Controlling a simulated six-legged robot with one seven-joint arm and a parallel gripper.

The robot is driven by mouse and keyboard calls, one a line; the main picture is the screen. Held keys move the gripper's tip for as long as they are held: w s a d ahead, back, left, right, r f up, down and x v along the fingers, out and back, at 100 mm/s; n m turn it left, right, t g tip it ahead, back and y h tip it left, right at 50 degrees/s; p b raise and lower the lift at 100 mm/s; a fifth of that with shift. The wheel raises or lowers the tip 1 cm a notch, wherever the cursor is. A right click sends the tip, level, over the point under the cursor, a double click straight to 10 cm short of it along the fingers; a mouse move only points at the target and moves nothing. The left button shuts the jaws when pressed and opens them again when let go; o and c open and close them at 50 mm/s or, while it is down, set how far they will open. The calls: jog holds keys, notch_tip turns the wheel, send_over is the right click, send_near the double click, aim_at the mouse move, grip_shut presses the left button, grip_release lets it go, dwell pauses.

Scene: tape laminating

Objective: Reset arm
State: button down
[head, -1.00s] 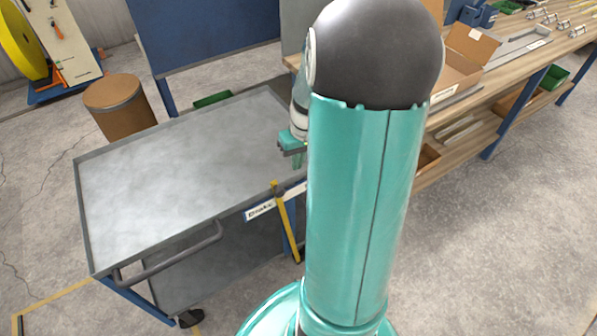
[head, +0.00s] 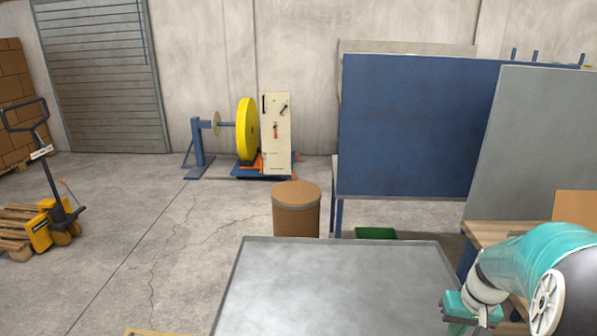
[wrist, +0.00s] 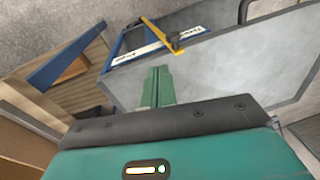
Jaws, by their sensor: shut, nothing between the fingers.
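My gripper (head: 458,328) shows at the lower right of the head view, beside the right edge of the grey cart top (head: 330,290). In the wrist view my gripper (wrist: 158,85) has its green fingers together with nothing between them. The cart top also shows in the wrist view (wrist: 240,62), beyond the fingers, with a yellow bar (wrist: 165,35) and a white label strip on its edge. My arm is folded at the right of the head view, and its lower part is out of the frame.
A brown drum (head: 297,212) stands behind the cart. A blue panel (head: 410,130) and a grey panel (head: 540,150) stand at the back right by a wooden bench (head: 490,232). A pallet jack (head: 45,215) is at the left. The floor between is clear.

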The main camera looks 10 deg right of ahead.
jog(key=a+r+n+t+h, duration=0.1)
jog(key=a+r+n+t, duration=0.1)
jog(key=a+r, duration=0.9)
jog(key=s+a+r+t, duration=0.1)
jog(key=s+a+r, duration=0.1)
jog(key=a, duration=0.5)
jog(key=s+a+r+n+t, duration=0.1)
jog(key=s+a+r, duration=0.1)
jog(key=s+a, duration=0.3)
jog(key=a, duration=0.2)
jog(key=shift+a+n+t, duration=0.3)
